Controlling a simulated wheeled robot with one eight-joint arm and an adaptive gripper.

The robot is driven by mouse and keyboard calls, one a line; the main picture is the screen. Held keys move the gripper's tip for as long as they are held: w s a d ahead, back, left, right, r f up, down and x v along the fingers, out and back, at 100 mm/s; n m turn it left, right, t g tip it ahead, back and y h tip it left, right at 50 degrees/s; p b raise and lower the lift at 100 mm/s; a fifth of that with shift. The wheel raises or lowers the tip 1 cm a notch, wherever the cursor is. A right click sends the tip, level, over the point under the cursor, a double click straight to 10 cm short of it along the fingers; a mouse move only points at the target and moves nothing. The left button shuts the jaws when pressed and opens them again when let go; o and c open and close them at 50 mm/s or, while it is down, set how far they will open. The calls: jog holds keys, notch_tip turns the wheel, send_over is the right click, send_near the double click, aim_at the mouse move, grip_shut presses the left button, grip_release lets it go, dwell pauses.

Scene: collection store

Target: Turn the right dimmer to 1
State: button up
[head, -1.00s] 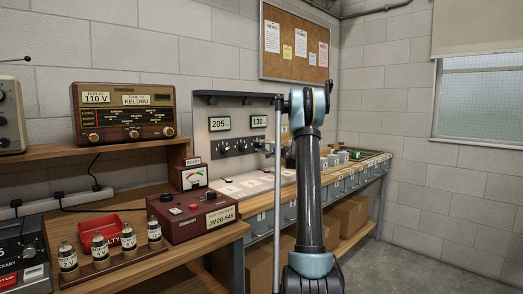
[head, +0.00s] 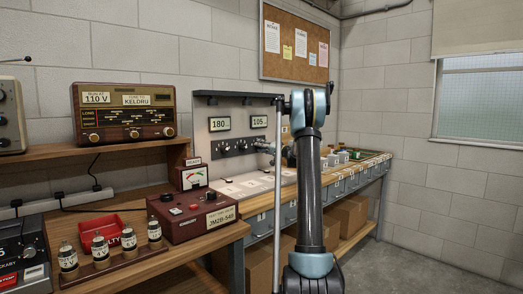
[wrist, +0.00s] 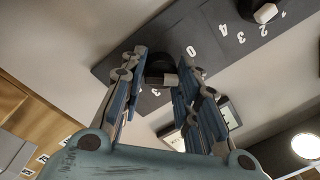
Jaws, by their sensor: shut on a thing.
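The right dimmer is a dark round knob (wrist: 158,64) with a pale block on its edge, on a dark strip with white numerals (wrist: 190,50). My gripper (wrist: 165,60) has its two blue-grey fingers closed on the knob's sides in the wrist view. The fingers partly hide the numerals, so I cannot tell its setting. Another knob (wrist: 264,13) with a pale block shows at the upper right, apart from my fingers. In the head view my gripper (head: 266,147) is at the right end of the knob row (head: 235,146), partly behind my arm.
Two displays above the knobs read 180 (head: 220,124) and 105 (head: 259,122). A thin upright pole (head: 277,200) stands left of my arm. White tiles (head: 230,189) lie on the bench below. A radio (head: 124,112) and maroon box (head: 190,215) are at left.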

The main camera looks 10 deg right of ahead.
jog(key=shift+w+d, duration=0.1)
jog(key=shift+d, duration=0.05)
dwell(0.3)
jog(key=o, duration=1.1)
jog(key=shift+f, duration=0.15)
jog(key=v, duration=1.1)
jog(key=shift+s+d+f, duration=0.1)
jog(key=shift+s+d, duration=0.15)
jog(key=shift+s, duration=0.05)
